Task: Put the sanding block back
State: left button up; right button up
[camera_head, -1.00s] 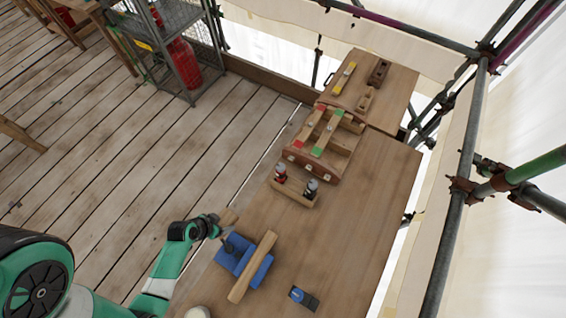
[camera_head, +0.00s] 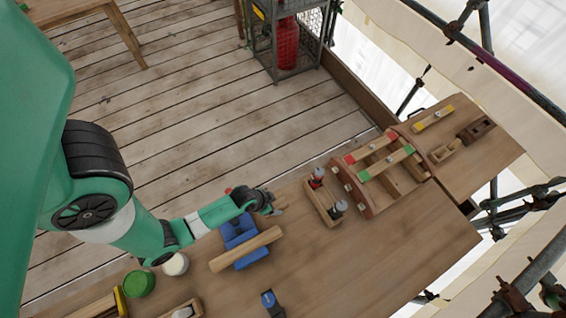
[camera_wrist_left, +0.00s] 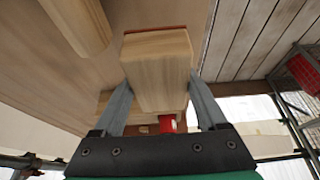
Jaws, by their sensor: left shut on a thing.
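The block looks small and partly hidden in the head view (camera_head: 281,204). The blue vise (camera_head: 238,226) has a long round wooden piece (camera_head: 226,261) lying across it. My right gripper is not in view.
The rack (camera_head: 320,205) holds a red and a dark item. A toolbox (camera_head: 372,190) with red- and green-marked bars stands behind it. The bench's right middle (camera_head: 400,245) is clear.

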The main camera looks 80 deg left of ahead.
aim_at(274, 205)
pick_arm(q)
jog(key=w+f, duration=0.1)
jog(key=f, duration=0.1)
jog(key=w+f+b, duration=0.1)
jog(key=w+f, duration=0.1)
jog(key=shift+w+a+f, duration=0.15)
jog(key=shift+a+f, duration=0.05)
notch_tip(274, 205, down, 3)
jog(key=shift+w+r+b, duration=0.1)
jog(key=shift+w+b, duration=0.05)
jog(key=shift+b, duration=0.65)
jog(key=shift+f, duration=0.3)
jog(key=shift+r, duration=0.1)
jog(key=o, duration=0.9)
jog(key=shift+f, duration=0.2)
jog(key=shift+c, duration=0.2)
jog(key=o, duration=0.4)
jog(key=p+v, duration=0.5)
jog(key=v, duration=0.7)
jog(key=shift+r+p, duration=0.3)
jog(key=shift+p, duration=0.1)
